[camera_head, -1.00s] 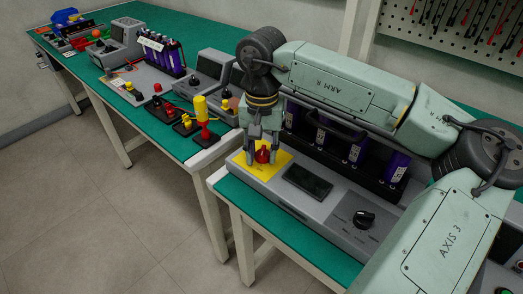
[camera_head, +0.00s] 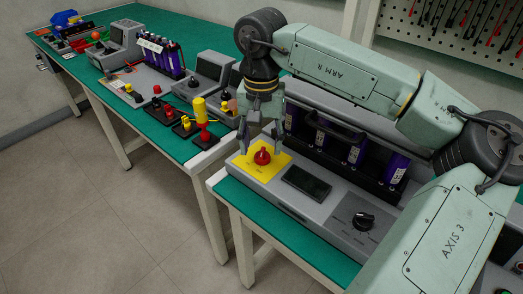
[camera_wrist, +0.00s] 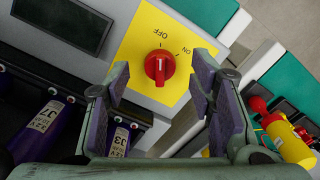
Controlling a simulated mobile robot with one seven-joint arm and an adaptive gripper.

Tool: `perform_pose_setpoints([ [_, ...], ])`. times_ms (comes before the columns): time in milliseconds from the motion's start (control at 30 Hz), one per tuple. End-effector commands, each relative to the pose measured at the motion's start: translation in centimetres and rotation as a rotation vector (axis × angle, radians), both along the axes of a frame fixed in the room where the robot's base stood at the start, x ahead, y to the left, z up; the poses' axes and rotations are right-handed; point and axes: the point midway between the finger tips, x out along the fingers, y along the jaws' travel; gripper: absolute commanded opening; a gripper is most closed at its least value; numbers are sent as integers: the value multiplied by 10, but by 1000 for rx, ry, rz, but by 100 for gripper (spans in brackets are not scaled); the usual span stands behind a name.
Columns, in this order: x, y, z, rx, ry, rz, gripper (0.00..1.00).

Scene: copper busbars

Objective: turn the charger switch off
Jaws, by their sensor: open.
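The charger switch is a red rotary knob (camera_head: 262,157) on a yellow plate (camera_head: 244,164) at the left end of the grey charger. In the wrist view the knob (camera_wrist: 159,66) is in full sight, with OFF and ON printed on its plate (camera_wrist: 140,50). The knob's handle and white mark run up and down in that picture, roughly in line with OFF rather than ON. My gripper (camera_head: 263,142) is open and empty above the knob. Its fingers stand apart on either side of the knob in the wrist view (camera_wrist: 159,88), not touching it.
The charger's dark display (camera_head: 307,183) and a black dial (camera_head: 363,220) lie right of the switch. Purple battery packs (camera_head: 397,168) stand in a row behind. A yellow and red handled part (camera_head: 200,112) stands on the neighbouring green bench (camera_head: 140,118). The space above the knob is clear.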

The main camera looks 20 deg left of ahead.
Motion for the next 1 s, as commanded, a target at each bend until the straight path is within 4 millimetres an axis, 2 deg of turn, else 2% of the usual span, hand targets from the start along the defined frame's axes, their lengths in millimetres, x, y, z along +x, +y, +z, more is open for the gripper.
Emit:
perform_pose_setpoints([
  [33, 1, 1, 12, 1, -4, -2, 50],
  [200, 1, 0, 49, 1, -3, -1, 50],
  [400, 0, 0, 77, -1, -1, 0, 50],
  [600, 0, 0, 86, 0, 0, 0, 50],
  [1000, 0, 0, 85, 0, 0, 0, 50],
])
